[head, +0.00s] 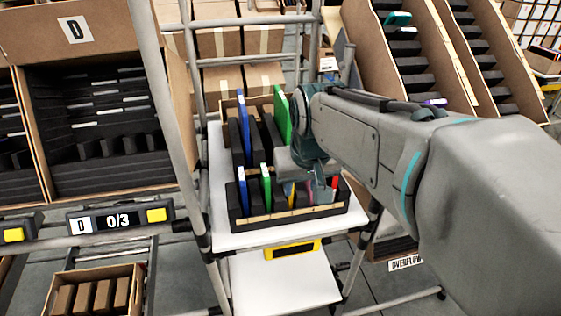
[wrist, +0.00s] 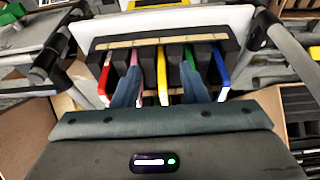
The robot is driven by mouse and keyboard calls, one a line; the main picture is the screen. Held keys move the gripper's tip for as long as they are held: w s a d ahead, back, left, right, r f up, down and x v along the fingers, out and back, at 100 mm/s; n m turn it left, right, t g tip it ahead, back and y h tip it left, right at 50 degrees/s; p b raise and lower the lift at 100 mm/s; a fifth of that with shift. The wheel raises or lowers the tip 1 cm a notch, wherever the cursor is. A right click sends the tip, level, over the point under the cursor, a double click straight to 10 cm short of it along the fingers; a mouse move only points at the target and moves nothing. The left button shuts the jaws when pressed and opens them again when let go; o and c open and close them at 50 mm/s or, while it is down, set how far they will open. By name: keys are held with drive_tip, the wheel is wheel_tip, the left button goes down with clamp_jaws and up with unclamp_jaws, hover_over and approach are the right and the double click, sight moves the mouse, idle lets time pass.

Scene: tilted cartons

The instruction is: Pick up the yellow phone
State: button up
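The yellow phone (wrist: 162,75) stands on edge in a slot of a black foam rack, in a row with red, pink, green and blue phones. In the head view only a thin strip of the yellow phone (head: 291,199) shows beside my fingers. My gripper (wrist: 158,88) is open, with one blue-grey finger on each side of the yellow phone in the wrist view. Nothing is seen held. The left finger overlaps the pink phone (wrist: 136,57), and the right finger lies close to the green phone (wrist: 189,55). I cannot tell whether a finger touches a phone.
The rack (head: 255,219) sits on a white shelf (head: 225,241) of a metal-framed cart. Taller blue (head: 244,125) and green (head: 281,115) items stand behind the front row. Tilted cartons with black foam slots flank the cart at left (head: 50,35) and right (head: 445,75).

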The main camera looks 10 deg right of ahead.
drive_tip(key=w+r, duration=0.5)
drive_tip(key=w, duration=0.3)
drive_tip(key=shift+t, duration=0.4)
drive_tip(key=x, duration=0.5)
drive_tip(key=b+x, duration=0.1)
drive_tip(key=x, duration=0.2)
drive_tip(key=shift+w+d+f, duration=0.15)
drive_tip(key=shift+w, duration=0.25)
drive_tip(key=shift+s+x, duration=0.2)
drive_tip(key=shift+x, duration=1.15)
drive_tip(key=shift+s+x, duration=0.15)
drive_tip(key=shift+x, duration=1.2)
drive_tip(key=shift+f, duration=0.1)
clamp_jaws()
